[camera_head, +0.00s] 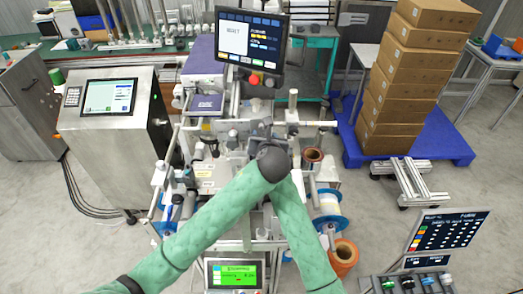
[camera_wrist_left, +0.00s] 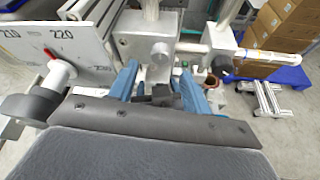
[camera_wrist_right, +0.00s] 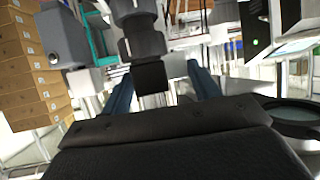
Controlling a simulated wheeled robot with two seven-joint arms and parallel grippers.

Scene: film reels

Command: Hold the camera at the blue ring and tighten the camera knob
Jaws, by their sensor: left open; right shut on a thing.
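My left gripper (camera_head: 261,130) is over the middle of the machine in the head view, partly behind my arm. In the left wrist view its two blue fingers (camera_wrist_left: 157,86) are open, with a small dark part (camera_wrist_left: 161,94) showing between them; I cannot tell whether this is the camera knob. In the right wrist view a dark stepped cylinder, apparently the camera (camera_wrist_right: 140,42), reaches down between the blue fingers of my right gripper (camera_wrist_right: 163,88). That gripper is shut on it, as far as I can tell. The blue ring is not visible.
A scale plate with a red pointer (camera_wrist_left: 72,42) and a metal block (camera_wrist_left: 148,48) stand close to my left gripper. A monitor (camera_head: 249,40) rises behind the machine. Stacked boxes (camera_head: 408,80) stand on a blue pallet (camera_head: 437,143) at right. Open floor lies on both sides.

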